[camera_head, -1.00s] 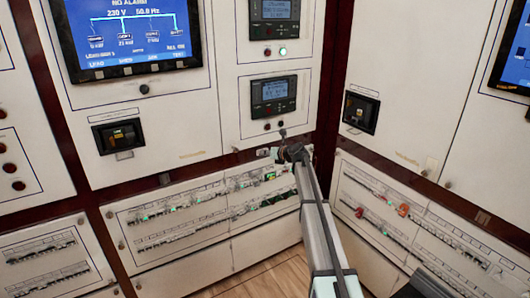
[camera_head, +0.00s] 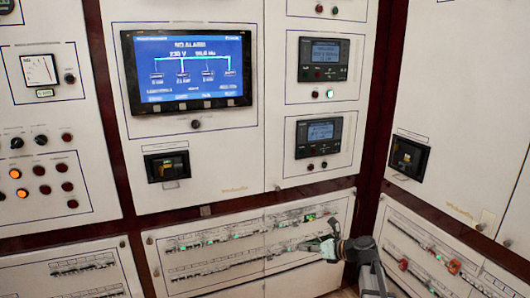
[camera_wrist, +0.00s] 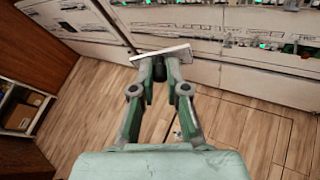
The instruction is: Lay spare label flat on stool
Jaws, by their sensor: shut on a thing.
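My gripper (camera_wrist: 160,72) is shut on a thin white flat piece, which I take to be the spare label (camera_wrist: 160,52). The label sticks out to both sides of the fingertips, slightly tilted in the wrist view, above the wooden floor. In the head view my gripper (camera_head: 322,247) is small, in front of the lower breaker panel; I cannot make out the label there. I see no stool in either view.
Breaker rows (camera_head: 225,240) run along the lower cabinet panels, beyond the gripper. Wooden floor (camera_wrist: 75,105) lies open below the gripper. A brown cabinet (camera_wrist: 25,45) stands at left in the wrist view, with an open compartment holding boxes (camera_wrist: 20,117).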

